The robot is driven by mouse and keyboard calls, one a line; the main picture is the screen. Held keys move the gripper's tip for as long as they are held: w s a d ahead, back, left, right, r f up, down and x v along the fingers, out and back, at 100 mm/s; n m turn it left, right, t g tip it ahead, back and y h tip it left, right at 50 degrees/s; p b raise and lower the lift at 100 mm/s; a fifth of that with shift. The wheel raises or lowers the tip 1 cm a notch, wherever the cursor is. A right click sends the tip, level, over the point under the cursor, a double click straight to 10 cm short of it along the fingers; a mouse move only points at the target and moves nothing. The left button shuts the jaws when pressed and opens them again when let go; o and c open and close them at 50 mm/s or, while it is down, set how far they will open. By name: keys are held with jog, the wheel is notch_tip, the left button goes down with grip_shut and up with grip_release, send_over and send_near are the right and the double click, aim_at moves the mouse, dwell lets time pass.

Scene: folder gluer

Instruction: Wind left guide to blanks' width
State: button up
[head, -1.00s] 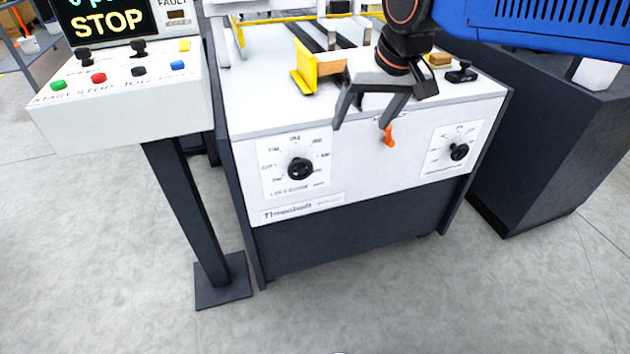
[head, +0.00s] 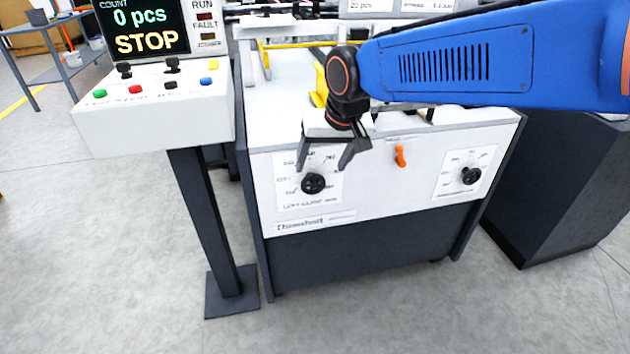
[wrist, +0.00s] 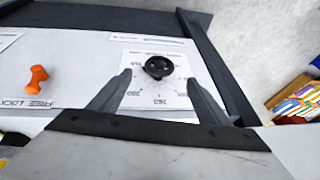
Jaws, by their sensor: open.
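The left guide's black round knob (head: 313,184) sits on a white dial plate (head: 330,200) on the machine's front panel. It also shows in the wrist view (wrist: 158,67), ahead of the fingers. My gripper (head: 333,166) is open and empty, just above and in front of the knob in the head view. In the wrist view its two fingers (wrist: 160,90) spread to either side of the dial, with the knob beyond their tips. I see no contact with the knob. The yellow guide (head: 320,84) on the machine top is mostly hidden behind my arm.
An orange lever (head: 400,156) and a second knob (head: 470,175) are on the same panel to the right. A control box (head: 155,105) on a post stands left, its screen reading STOP and 0 pcs. Floor in front is clear.

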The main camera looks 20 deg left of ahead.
aim_at(314, 182)
jog(key=x, duration=0.9)
jog(key=c, duration=1.1)
